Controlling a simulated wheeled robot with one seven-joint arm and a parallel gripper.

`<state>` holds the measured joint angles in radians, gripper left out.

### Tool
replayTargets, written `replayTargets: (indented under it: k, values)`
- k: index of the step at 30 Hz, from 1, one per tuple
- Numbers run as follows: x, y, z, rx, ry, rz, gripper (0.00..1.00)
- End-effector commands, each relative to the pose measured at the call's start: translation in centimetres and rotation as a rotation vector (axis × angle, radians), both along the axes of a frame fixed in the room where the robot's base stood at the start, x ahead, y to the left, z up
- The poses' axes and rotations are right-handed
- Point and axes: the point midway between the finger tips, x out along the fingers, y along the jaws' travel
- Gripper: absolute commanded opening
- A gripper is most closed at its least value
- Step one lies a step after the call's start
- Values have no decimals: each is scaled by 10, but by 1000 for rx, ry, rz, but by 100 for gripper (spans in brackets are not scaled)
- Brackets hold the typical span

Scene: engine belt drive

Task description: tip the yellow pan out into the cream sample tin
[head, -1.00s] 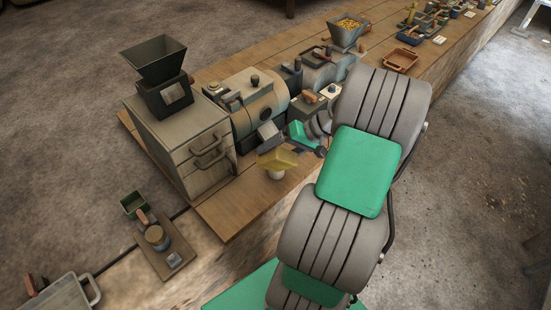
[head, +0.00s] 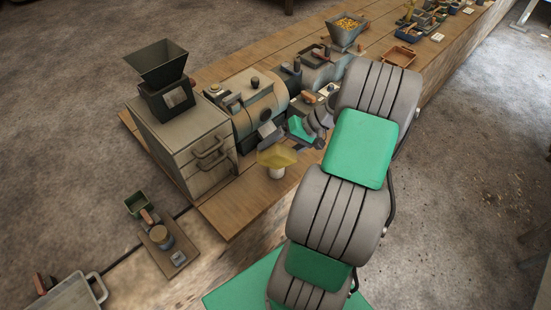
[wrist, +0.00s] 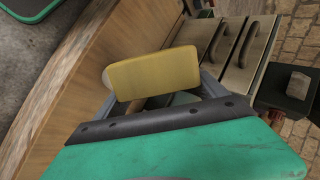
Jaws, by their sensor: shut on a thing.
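The yellow pan (head: 277,156) is held up in front of the cream machine, steeply tilted. My gripper (wrist: 160,98) is shut on it; in the wrist view the pan (wrist: 155,74) shows as a flat yellow face between the two grey fingers. The cream sample tin (head: 277,173) stands on the bench directly below the pan in the head view, its top hidden by the pan. A pale rounded edge of the tin (wrist: 107,77) shows beside the pan in the wrist view. I cannot see the pan's contents or any pouring.
A cabinet with handles (head: 200,150) carries a dark hopper (head: 165,75) to the left. The cream machine (head: 255,103) stands close behind the pan. The wooden bench (head: 235,215) is bare in front. A small board (head: 167,245) with a jar lies at lower left.

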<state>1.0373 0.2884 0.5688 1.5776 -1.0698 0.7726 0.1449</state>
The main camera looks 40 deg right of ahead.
Motion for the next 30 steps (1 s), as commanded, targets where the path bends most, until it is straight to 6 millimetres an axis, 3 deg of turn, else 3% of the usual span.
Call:
replayTargets:
  k: [30]
  values:
    - [7,0,2,61,95,15,12]
